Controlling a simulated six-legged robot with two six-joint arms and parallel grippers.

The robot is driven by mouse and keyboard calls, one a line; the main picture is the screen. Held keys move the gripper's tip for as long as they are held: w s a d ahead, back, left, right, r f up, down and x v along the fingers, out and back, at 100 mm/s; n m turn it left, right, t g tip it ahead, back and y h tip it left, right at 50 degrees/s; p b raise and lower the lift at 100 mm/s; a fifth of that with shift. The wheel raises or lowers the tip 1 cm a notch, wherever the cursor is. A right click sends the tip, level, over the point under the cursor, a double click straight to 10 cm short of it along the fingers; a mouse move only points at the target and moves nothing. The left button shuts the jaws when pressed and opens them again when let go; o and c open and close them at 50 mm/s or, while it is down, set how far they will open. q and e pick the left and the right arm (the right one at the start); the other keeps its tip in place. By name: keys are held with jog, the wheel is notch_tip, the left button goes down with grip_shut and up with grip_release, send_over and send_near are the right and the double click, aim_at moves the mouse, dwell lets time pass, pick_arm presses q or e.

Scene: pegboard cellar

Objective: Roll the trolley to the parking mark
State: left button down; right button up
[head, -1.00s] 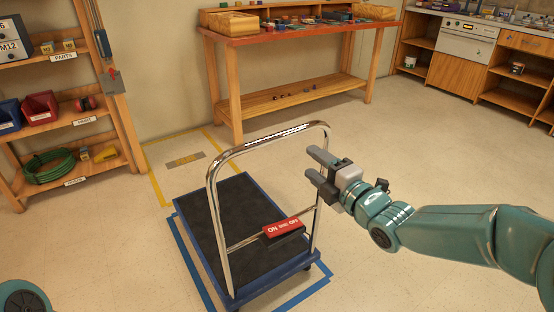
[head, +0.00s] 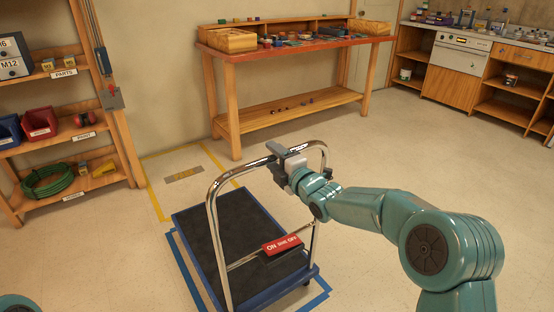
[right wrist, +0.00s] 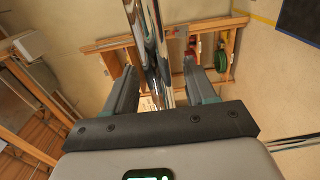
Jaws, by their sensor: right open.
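The trolley (head: 232,243) has a black deck, a blue edge and a chrome push handle (head: 209,215). It stands within a blue tape outline (head: 190,271) on the floor. A red plate with white lettering (head: 282,244) sits on the handle's crossbar. My right gripper (head: 278,155) is at the handle's top bar. In the right wrist view, the chrome bar (right wrist: 150,45) runs between its open fingers (right wrist: 160,80). My left gripper is out of view.
A workbench (head: 290,48) stands against the back wall, beyond the trolley. A wooden shelf (head: 62,137) with bins and a green hose stands at left, beside the yellow outline. Cabinets (head: 458,70) line the back right. The floor on the right is clear.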

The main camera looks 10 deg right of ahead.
jog(key=shift+w+f, duration=0.1)
jog(key=shift+w, duration=0.05)
grip_shut()
dwell(1.4)
